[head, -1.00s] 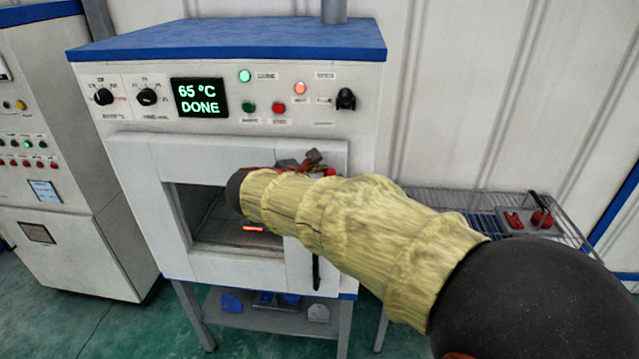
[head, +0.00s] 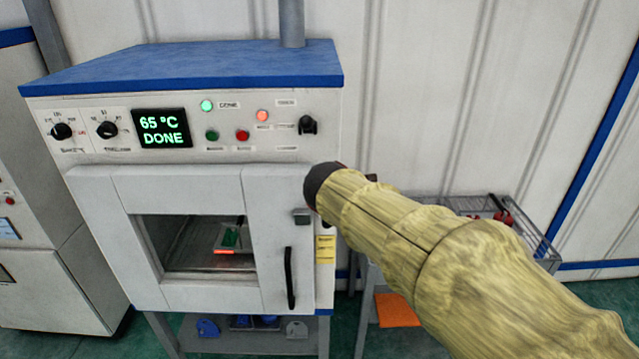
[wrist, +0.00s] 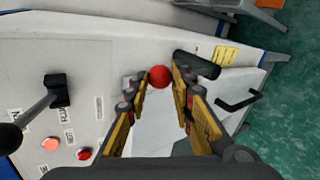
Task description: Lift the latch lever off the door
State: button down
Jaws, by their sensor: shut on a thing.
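The white oven door (head: 195,187) is closed, with a window and a black handle (head: 290,278), which also shows in the wrist view (wrist: 241,102). A small grey latch piece (head: 302,216) sits at the door's right edge. In the wrist view, my gripper (wrist: 160,82) has its fingers on either side of a red ball knob (wrist: 160,76), shut on it. The knob appears to be the end of the latch lever. A black cylinder (wrist: 197,64) lies beside the right finger. In the head view my sleeved arm hides the fingers and lever.
The control panel (head: 230,130) above the door reads 65 °C DONE. In the wrist view, a black knob (wrist: 55,85) sticks out at the left. A wire rack (head: 470,205) with red items stands at the right. A tray (head: 232,238) shows through the window.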

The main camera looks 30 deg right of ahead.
jog(key=shift+s+d+f, duration=0.15)
jog(key=shift+f, duration=0.1)
dwell(0.3)
jog(key=c, duration=1.6)
grip_release()
jog(key=shift+r, duration=0.1)
jog(key=shift+o, duration=0.5)
jog(key=shift+r, duration=0.1)
jog(key=v, duration=1.1)
jog(key=shift+s+r, duration=0.2)
jog(key=shift+s, duration=0.2)
